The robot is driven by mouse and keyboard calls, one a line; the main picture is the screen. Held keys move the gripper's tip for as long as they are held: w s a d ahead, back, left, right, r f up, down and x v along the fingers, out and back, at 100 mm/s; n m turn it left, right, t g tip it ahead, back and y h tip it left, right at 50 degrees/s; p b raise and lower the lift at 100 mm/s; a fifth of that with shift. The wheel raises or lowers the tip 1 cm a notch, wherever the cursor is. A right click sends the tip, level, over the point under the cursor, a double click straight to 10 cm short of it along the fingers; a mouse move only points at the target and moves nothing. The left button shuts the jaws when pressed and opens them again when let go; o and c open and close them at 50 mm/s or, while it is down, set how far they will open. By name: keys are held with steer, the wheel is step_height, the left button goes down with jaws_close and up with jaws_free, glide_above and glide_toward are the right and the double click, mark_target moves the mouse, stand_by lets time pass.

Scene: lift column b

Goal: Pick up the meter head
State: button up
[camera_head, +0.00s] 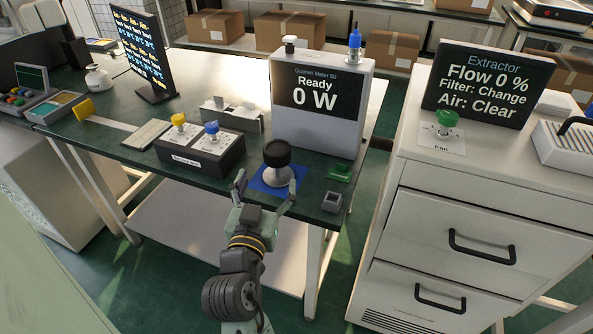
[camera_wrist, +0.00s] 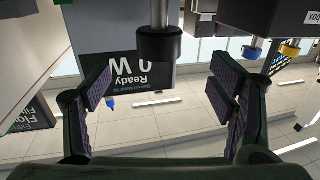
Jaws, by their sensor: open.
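The likely meter head (camera_head: 277,154), a black round cap on a white rounded base, stands upright on a blue mat (camera_head: 257,184) near the table's front edge. My gripper (camera_head: 264,194) is open in front of it, one finger on each side of the mat's near edge. The wrist view is upside down. There the black cap (camera_wrist: 160,45) hangs centred above the gap between my open fingers (camera_wrist: 160,92). Nothing is between the fingers, and I cannot tell whether they touch anything.
A meter box (camera_head: 322,105) reading "Ready 0 W" stands just behind. A black box (camera_head: 200,158) with yellow and blue knobs is to the left. A small grey block (camera_head: 331,202) and a green piece (camera_head: 340,172) lie to the right. A drawer cabinet (camera_head: 455,235) stands right.

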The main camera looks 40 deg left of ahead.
mark_target(277, 154)
steer(key=b+x, duration=0.1)
steer(key=x, duration=0.4)
steer(key=shift+w+a+b, duration=0.15)
steer(key=shift+a+b, duration=0.05)
steer(key=shift+b, duration=0.15)
steer(key=shift+f+p+x, duration=0.15)
steer(key=shift+p+x, duration=0.35)
steer(key=shift+x, duration=0.85)
steer(key=shift+f+p+x, duration=0.15)
steer(key=shift+p+x, duration=0.35)
steer(key=shift+x, duration=0.85)
steer(key=shift+d, duration=0.1)
steer(key=shift+c, duration=0.3)
steer(key=c, duration=1.7)
steer(key=shift+r, duration=0.15)
jaws_close()
